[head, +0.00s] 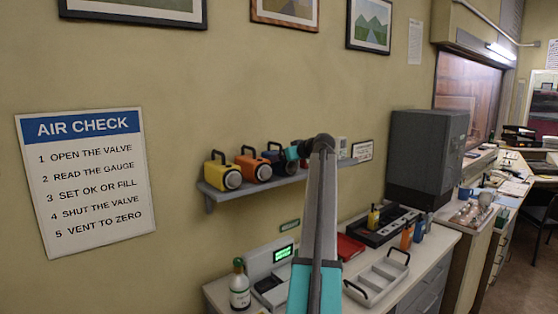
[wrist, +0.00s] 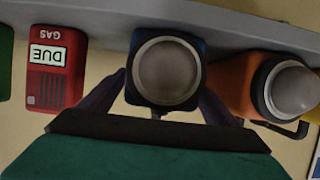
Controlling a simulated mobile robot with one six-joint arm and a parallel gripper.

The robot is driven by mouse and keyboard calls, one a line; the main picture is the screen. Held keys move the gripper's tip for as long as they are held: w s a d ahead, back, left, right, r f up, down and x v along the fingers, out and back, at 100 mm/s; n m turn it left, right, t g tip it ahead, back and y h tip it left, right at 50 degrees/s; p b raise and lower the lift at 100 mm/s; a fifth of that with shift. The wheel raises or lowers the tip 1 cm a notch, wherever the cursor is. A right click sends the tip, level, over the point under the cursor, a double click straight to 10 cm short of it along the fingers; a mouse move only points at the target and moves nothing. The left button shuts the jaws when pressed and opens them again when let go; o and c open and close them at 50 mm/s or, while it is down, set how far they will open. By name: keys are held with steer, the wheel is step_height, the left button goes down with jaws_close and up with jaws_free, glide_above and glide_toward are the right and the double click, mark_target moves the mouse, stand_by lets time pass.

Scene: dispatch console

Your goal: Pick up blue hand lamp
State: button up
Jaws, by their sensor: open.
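The blue hand lamp (head: 277,160) stands on the wall shelf (head: 210,193), to the right of an orange lamp (head: 252,166) and a yellow lamp (head: 222,173). My gripper (head: 293,153) is at the lamp's right side in the head view, and my arm hides part of the shelf there. In the wrist view, which is upside down, the blue lamp (wrist: 168,70) with its pale round lens is between the two dark open fingers of my gripper (wrist: 163,90). The fingers lie along its sides; I cannot tell whether they touch it.
In the wrist view the orange lamp (wrist: 275,85) is close on the right and a red gas box (wrist: 57,70) is on the left. Below the shelf, a counter holds a bottle (head: 239,285), a grey tray (head: 377,281) and a meter (head: 272,270).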

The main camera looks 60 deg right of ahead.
mark_target(279, 146)
steer(key=shift+w+d+f, duration=0.15)
steer(key=shift+w, duration=0.25)
steer(key=c, duration=1.6)
steer(key=shift+b, duration=0.35)
steer(key=shift+s+r, duration=0.15)
steer(key=shift+r, duration=0.15)
steer(key=shift+r+b, duration=1.15)
steer(key=shift+r, duration=0.8)
step_height(279, 146, up, 3)
steer(key=shift+f+p, duration=0.1)
steer(key=shift+p, duration=0.35)
steer(key=s+a+b, duration=0.3)
steer(key=s, duration=0.6)
steer(key=s+a+b, duration=0.3)
steer(key=s, duration=0.6)
steer(key=shift+s+a, duration=0.15)
steer(key=shift+s, duration=0.2)
steer(key=shift+f, duration=0.1)
